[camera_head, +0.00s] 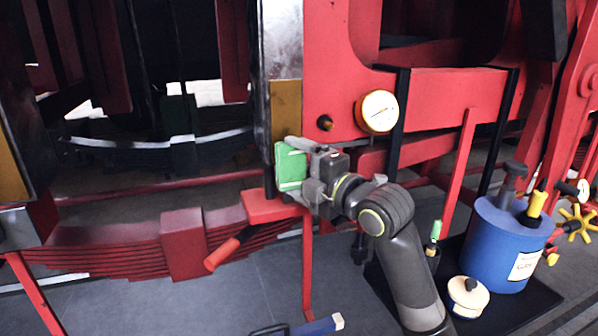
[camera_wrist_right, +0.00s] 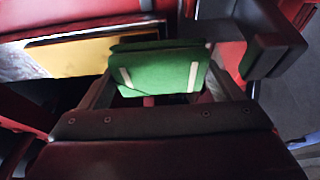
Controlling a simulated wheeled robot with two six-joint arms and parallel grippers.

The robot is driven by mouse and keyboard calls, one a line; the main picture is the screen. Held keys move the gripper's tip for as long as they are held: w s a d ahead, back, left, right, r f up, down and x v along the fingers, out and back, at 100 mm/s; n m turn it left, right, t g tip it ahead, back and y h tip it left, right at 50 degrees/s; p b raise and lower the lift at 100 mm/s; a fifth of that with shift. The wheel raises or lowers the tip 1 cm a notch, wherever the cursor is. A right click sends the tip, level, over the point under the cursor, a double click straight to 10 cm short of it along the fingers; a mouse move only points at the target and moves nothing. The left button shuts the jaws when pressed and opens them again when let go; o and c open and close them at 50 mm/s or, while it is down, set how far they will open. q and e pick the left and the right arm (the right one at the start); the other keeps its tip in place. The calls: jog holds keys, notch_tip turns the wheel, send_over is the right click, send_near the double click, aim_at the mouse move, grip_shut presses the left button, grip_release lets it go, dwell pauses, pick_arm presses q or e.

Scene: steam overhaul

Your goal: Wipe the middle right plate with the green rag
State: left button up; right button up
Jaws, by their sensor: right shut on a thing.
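My right gripper (camera_head: 302,172) is shut on the green rag (camera_head: 289,165), a flat block-like pad with pale strips. In the right wrist view the rag (camera_wrist_right: 158,72) sits between the fingers. The yellow-brown plate (camera_head: 286,100) on the right post is just above the rag in the head view; it looks like the middle right plate. In the wrist view the plate (camera_wrist_right: 75,55) lies left of and behind the rag. I cannot tell whether they touch. The plate's lower part is hidden behind the rag and gripper. My left gripper is out of view.
A grey metal plate (camera_head: 283,38) is above the yellow-brown one. A round gauge (camera_head: 377,111) sits on the red frame to the right. A red-handled lever (camera_head: 224,252) is below. A blue canister (camera_head: 508,245) and small pot (camera_head: 467,297) stand at lower right.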

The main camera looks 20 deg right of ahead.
jog(key=shift+w, duration=0.55)
jog(key=shift+s+r+p, duration=0.15)
jog(key=shift+r+p, duration=1.4)
jog(key=shift+r, duration=0.55)
jog(key=shift+f, duration=0.1)
jog(key=shift+f+b, duration=1.85)
jog(key=shift+f, duration=0.2)
